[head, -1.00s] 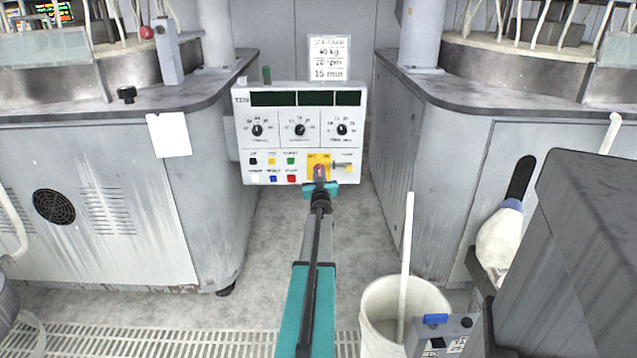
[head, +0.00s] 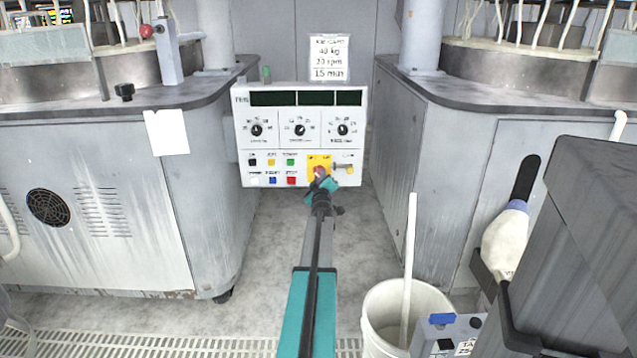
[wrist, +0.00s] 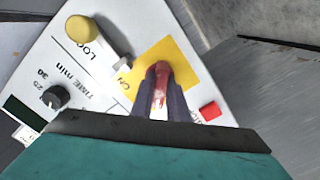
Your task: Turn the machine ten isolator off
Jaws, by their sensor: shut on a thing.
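The control panel (head: 270,150), labelled TEN at its top left, stands between two machine cabinets. Low on its right side is a yellow plate (head: 312,159) with a red isolator handle (head: 319,171). My gripper (wrist: 161,98) is shut on the red handle, with a dark finger on each side of it. In the wrist view the handle (wrist: 160,74) points up across the yellow plate (wrist: 181,61), and the panel (wrist: 100,75) appears tilted.
A yellow-ended lock pin (wrist: 84,30) sticks out beside the isolator. Coloured push buttons (head: 291,181) and three dials (head: 300,130) share the panel. A white bucket (head: 370,315) with a pole stands at front right. The floor before the panel is clear.

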